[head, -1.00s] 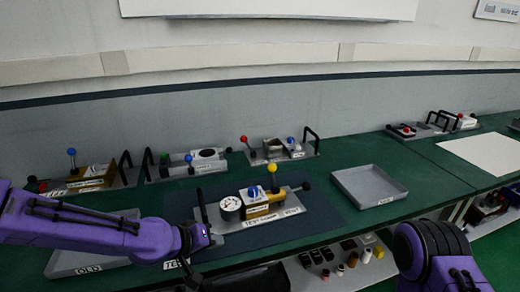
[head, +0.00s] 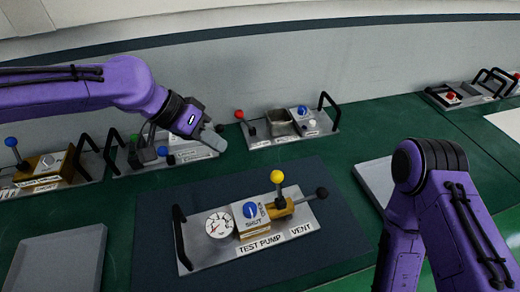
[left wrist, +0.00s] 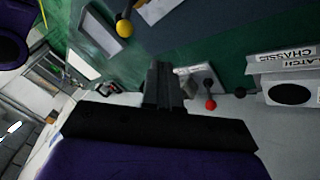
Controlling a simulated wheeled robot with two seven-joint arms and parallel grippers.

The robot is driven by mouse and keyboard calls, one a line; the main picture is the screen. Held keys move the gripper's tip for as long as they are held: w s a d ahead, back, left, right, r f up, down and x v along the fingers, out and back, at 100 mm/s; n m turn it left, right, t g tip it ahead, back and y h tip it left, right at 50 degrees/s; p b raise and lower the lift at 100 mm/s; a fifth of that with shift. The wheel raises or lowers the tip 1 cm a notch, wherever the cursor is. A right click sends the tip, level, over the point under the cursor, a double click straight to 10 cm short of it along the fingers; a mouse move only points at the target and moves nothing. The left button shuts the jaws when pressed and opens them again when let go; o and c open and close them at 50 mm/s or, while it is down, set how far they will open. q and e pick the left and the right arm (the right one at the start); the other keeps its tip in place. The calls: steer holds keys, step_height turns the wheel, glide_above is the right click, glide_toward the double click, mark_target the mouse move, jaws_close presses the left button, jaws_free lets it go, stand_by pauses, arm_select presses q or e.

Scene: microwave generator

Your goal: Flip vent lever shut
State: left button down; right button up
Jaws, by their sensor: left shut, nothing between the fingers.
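The test pump (head: 248,225) lies on a dark mat, with a white gauge, a blue knob and labels "TEST PUMP" and "VENT". A lever with a yellow ball (head: 277,177) stands upright from its brass block. A black-knobbed rod (head: 322,192) sticks out at the right, above the VENT label; I cannot tell for sure which is the vent lever. A yellow ball also shows in the left wrist view (left wrist: 124,28). My left gripper (head: 214,138) is shut and empty, above and behind the pump, apart from it. My right arm is at the right; its gripper is out of view.
Behind the pump stand units with a red-knobbed lever (head: 239,115), a green knob and black handles. A grey tray (head: 60,262) is at the left, another (head: 376,180) partly behind my right arm. The mat (head: 160,235) around the pump is clear.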

arm_select(q)
steer(key=s, duration=0.1)
steer(key=p, duration=0.3)
glide_toward(279, 186)
steer(key=shift+w+d+f, duration=0.65)
steer(key=shift+w+f, duration=1.15)
steer(key=shift+f, duration=0.4)
arm_select(e)
steer(key=r, duration=0.3)
steer(key=shift+s, duration=0.25)
arm_select(q)
steer(key=shift+w+f, duration=0.1)
steer(key=shift+w, duration=0.05)
